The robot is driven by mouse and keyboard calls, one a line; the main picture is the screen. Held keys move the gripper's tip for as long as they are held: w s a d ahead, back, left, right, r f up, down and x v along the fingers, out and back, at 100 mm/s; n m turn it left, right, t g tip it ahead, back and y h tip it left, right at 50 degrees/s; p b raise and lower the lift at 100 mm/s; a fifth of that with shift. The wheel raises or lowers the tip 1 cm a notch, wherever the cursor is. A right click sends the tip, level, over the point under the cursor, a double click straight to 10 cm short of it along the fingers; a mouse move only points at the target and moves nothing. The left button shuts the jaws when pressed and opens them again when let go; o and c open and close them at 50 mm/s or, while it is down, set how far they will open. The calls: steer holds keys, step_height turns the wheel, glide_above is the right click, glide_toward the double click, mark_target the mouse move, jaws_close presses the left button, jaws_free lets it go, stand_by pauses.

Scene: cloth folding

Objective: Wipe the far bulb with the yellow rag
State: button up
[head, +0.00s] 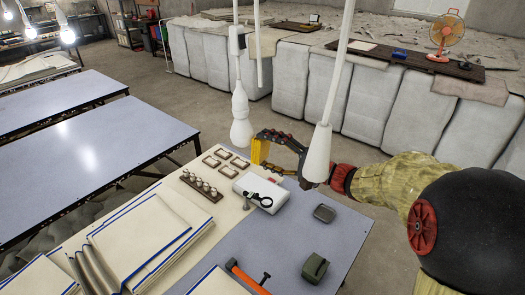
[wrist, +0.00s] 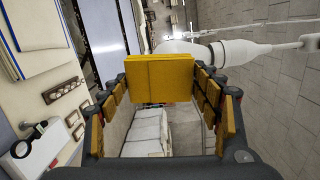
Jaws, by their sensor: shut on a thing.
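My gripper (head: 264,150) is shut on the yellow rag (head: 259,152), a flat folded pad standing across the fingertips in the wrist view (wrist: 158,78). The far bulb (head: 240,128) is white and hangs on a pale rod, just left of the rag in the head view. In the wrist view the white bulb (wrist: 235,52) lies sideways, its rounded end partly behind the rag's upper edge. I cannot tell whether rag and bulb touch. The near bulb (head: 317,153) hangs in front of my wrist in the head view.
Below is a table with folded white cloths (head: 150,238), a row of small bulbs (head: 201,188), wooden frames (head: 226,154), a white box with a magnifier (head: 259,193) and an orange-handled hammer (head: 247,278). Lit bulbs (head: 68,35) hang far left. Bare blue-grey tables (head: 90,150) stand left.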

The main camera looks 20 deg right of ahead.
steer(key=shift+b+v, duration=0.7)
steer(key=shift+v, duration=1.45)
steer(key=shift+d, duration=0.1)
steer(key=b+v, duration=0.1)
steer(key=v, duration=0.2)
steer(key=shift+w, duration=0.1)
steer(key=shift+b+x, duration=1.15)
steer(key=shift+x, duration=0.85)
steer(key=shift+b+x, duration=0.55)
steer(key=shift+x, duration=0.85)
steer(key=shift+b+x, duration=0.5)
steer(key=shift+x, duration=0.5)
